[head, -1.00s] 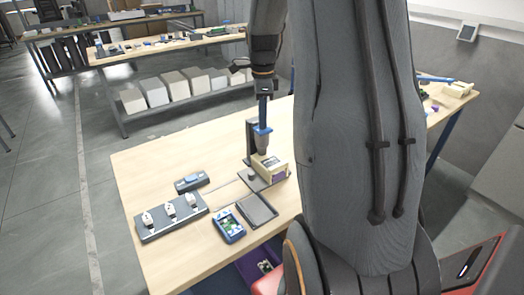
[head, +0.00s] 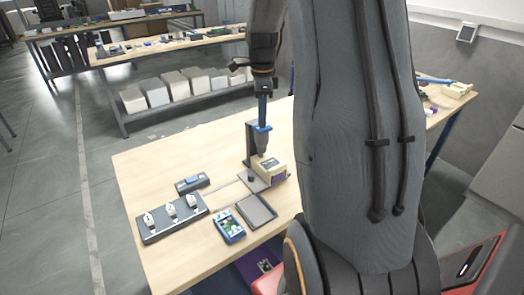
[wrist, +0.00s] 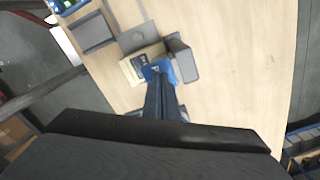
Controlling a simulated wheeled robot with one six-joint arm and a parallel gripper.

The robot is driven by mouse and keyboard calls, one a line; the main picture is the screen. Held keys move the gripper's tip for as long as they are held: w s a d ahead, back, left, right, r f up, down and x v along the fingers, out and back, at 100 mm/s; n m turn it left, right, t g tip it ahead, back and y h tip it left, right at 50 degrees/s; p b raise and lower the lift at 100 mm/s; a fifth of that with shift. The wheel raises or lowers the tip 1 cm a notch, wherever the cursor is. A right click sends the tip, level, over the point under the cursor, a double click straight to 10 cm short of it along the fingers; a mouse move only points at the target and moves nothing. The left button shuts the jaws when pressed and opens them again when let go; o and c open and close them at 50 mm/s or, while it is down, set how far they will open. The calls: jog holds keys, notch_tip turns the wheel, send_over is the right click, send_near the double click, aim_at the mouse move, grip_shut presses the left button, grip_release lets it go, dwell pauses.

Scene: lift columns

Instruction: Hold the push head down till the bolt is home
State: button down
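A small press with a dark upright column (head: 250,142) stands on the table in the head view. Its push head (head: 263,143) has a bright blue top and a grey lower part. The push head's blue top also shows in the wrist view (wrist: 157,70). My gripper (head: 262,118) points straight down from above. Its long, slim dark-blue fingers (wrist: 159,90) look shut together, with their tips at the push head's blue top, seemingly touching it. A cream housing (head: 275,171) with a dark label sits under the push head. The bolt cannot be made out; the push head hides that spot.
A dark rack with several white-topped parts (head: 170,218), a dark-blue device (head: 192,183), a blue-framed unit (head: 228,226) and a grey tray (head: 257,211) lie on the wooden table (head: 140,165) near the press. Free table lies behind them. My arm hides the table's right part.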

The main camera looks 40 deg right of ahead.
jog(key=shift+r+p, duration=2)
jog(key=shift+r, duration=1.15)
jog(key=shift+a+f+n, duration=0.25)
jog(key=shift+a+n, duration=0.05)
jog(key=shift+a, duration=0.1)
jog(key=s+a+f+n+b, duration=0.5)
jog(key=s+a+f+n, duration=0.2)
jog(key=a+n, duration=0.4)
jog(key=s+a+f+n+t+b, duration=0.1)
jog(key=s+a+f+n+b, duration=0.4)
jog(key=a+n, duration=0.6)
notch_tip(320, 180, down, 2)
jog(key=s+n, duration=0.1)
jog(key=s, duration=0.1)
jog(key=shift+s+a+b, duration=0.3)
jog(key=shift+s+a, duration=0.05)
jog(key=shift+s, duration=0.05)
jog(key=shift+f, duration=0.1)
